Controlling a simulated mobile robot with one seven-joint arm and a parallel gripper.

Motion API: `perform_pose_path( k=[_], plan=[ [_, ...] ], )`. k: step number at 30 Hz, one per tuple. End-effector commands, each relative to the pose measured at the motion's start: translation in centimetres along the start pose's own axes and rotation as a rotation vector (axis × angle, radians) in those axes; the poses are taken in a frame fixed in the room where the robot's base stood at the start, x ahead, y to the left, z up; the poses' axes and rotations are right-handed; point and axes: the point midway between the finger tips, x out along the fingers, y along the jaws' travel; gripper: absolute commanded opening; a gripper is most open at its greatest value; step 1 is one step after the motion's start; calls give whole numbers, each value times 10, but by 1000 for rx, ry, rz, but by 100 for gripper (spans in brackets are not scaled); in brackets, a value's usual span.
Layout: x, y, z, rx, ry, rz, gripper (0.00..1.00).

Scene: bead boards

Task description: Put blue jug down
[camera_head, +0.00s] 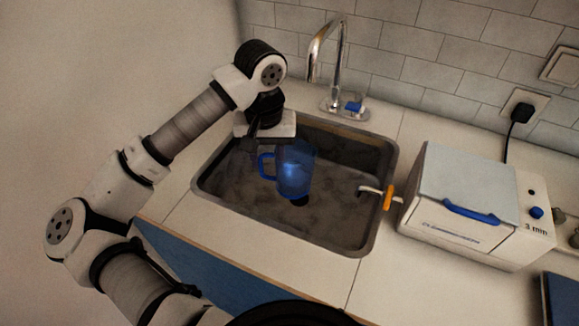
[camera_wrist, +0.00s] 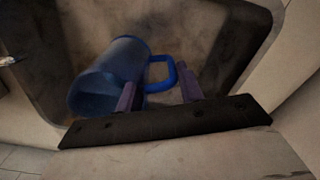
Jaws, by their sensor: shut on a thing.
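The blue jug (camera_head: 296,170) is translucent, with a looped handle (camera_head: 265,166) on its left side, and is inside the sink (camera_head: 381,205) in the head view. It looks roughly upright there, just above or at the dark drain; I cannot tell whether it touches the sink floor. In the wrist view the jug (camera_wrist: 104,82) lies left of centre, its handle (camera_wrist: 172,72) pointing right between two purple fingers. My gripper (camera_wrist: 158,92) is shut on the jug by its handle. In the head view my gripper (camera_head: 258,143) is over the sink's back left part, its fingertips partly hidden.
A chrome faucet (camera_head: 328,50) with a blue-marked base stands behind the sink. A white box appliance with a blue handle (camera_head: 471,211) stands on the counter at right. The front-left counter (camera_head: 172,205) is clear.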

Motion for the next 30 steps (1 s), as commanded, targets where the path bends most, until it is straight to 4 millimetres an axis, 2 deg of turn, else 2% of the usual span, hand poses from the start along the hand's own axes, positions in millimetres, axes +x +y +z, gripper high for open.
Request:
perform_pose_path(
  k=[3,12,14,18,23,30],
  plan=[
    [30,0,1,-2,-5,6,1],
    [95,1,2,-1,-3,5,1],
    [90,7,-12,2,0,4,1],
    [91,16,-32,0,0,2,1],
    [92,20,-43,0,0,1,1],
    [93,35,-74,-2,-3,3,1]
  ],
)
